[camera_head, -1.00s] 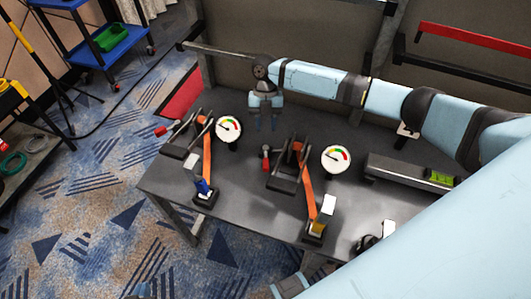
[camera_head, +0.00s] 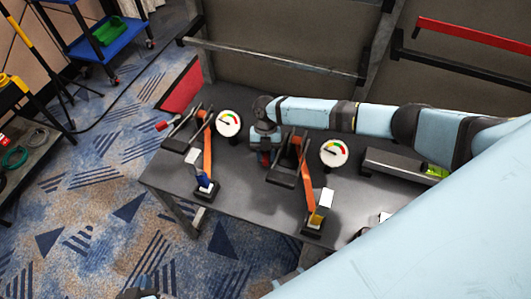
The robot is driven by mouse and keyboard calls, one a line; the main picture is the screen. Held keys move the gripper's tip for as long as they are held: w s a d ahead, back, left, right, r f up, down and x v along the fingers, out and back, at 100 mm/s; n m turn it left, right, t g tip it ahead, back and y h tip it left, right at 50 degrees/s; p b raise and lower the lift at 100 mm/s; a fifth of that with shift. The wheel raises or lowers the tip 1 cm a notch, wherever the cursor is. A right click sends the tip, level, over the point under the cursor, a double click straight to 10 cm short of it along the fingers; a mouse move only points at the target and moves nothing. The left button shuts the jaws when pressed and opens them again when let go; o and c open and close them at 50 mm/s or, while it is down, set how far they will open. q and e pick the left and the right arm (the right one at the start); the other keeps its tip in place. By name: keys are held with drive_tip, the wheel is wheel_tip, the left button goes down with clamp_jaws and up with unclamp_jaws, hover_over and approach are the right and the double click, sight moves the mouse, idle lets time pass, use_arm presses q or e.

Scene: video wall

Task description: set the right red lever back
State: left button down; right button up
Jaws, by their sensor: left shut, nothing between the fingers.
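The right red lever (camera_head: 265,160) is on the right clamp-like device (camera_head: 283,179) on the dark table (camera_head: 240,207). My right gripper (camera_head: 266,156) points down at this lever. Its fingers overlap the red handle, and I cannot tell whether they grip it. The left device (camera_head: 178,145) has its own red lever (camera_head: 161,126), tilted out to the left. My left gripper (camera_head: 140,294) shows only in part at the bottom edge, shut and away from the table.
Two round gauges stand behind the devices, a left one (camera_head: 228,123) and a right one (camera_head: 334,152). Orange bars run forward to a blue block (camera_head: 206,182) and a yellow block (camera_head: 317,220). A grey tray (camera_head: 392,166) lies to the right.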

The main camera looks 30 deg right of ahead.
clamp_jaws()
drive_tip(key=shift+a, duration=0.1)
drive_tip(key=m, duration=0.1)
drive_tip(key=w+a+m, duration=0.1)
drive_tip(key=m+t+y, duration=0.1)
drive_tip(key=m, duration=0.1)
drive_tip(key=shift+w+a, duration=0.25)
drive_tip(key=shift+a, duration=0.1)
drive_tip(key=shift+w+a+r+m+t+y, duration=0.15)
drive_tip(key=shift+w+a+m+t, duration=0.2)
drive_tip(key=shift+m, duration=0.45)
drive_tip(key=shift+w+f+m+t+y, duration=0.15)
drive_tip(key=shift+w+m, duration=0.25)
drive_tip(key=shift+m, duration=0.4)
drive_tip(key=shift+w+a+r+m+t+y, duration=0.1)
drive_tip(key=shift+w+a+m+t+y, duration=0.2)
drive_tip(key=shift+m, duration=0.5)
drive_tip(key=shift+w+d, duration=0.1)
drive_tip(key=shift+w, duration=0.05)
